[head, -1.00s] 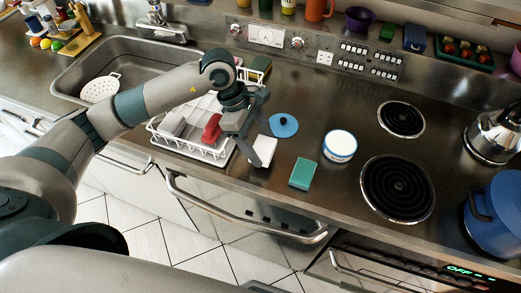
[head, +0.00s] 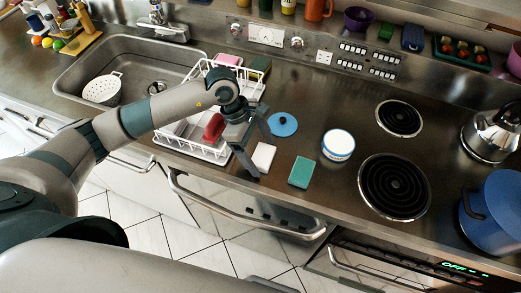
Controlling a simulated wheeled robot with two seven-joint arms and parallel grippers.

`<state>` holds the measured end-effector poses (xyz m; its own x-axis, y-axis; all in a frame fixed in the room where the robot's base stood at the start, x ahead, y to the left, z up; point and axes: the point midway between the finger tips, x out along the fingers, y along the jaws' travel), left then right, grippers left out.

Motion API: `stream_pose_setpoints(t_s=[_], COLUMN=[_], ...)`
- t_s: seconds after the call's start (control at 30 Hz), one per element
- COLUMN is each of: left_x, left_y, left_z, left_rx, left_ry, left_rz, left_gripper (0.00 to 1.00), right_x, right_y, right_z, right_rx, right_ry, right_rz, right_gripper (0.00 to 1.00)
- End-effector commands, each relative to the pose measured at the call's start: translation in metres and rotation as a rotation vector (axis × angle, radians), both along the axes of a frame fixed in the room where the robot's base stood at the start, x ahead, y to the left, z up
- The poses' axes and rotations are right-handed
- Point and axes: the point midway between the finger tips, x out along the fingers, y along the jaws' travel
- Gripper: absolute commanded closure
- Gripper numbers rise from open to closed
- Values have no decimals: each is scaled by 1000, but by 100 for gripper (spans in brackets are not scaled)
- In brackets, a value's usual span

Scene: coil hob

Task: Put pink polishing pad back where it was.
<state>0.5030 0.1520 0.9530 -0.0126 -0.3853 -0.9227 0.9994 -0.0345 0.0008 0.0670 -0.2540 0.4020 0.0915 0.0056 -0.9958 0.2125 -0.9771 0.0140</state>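A pink pad (head: 228,60), which looks like the pink polishing pad, lies at the back edge of the white dish rack (head: 218,155), beside a dark green pad (head: 259,64). My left gripper (head: 257,148) is open over the right front corner of the rack, its fingers pointing down with nothing seen between them. It is well in front of the pink pad. A white pad (head: 263,157) lies on the counter just right of the fingers. My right gripper is not in view.
A red item (head: 214,127) stands in the rack, partly behind my arm. A teal sponge (head: 302,172), a blue disc (head: 283,124) and a white-and-blue tub (head: 338,145) stand on the counter. The sink (head: 130,62) is left, the coil hob (head: 394,186) right.

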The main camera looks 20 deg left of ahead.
Motion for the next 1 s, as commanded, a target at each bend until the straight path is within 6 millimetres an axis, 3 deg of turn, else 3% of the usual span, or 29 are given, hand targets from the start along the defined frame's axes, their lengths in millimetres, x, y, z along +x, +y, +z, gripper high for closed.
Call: stream_pose_setpoints(t_s=[0.3, 0.47, 1.0], left_x=[0, 2, 2], left_y=[0, 6, 40], left_z=[3, 12, 93], left_rx=[0, 0, 1], left_ry=[0, -4, -4], left_rz=[0, 1, 1], left_gripper=[16, 16, 16], right_x=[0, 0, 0], right_y=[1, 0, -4], right_z=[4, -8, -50], right_rx=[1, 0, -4], right_ry=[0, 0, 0], right_rz=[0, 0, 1], right_gripper=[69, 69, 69])
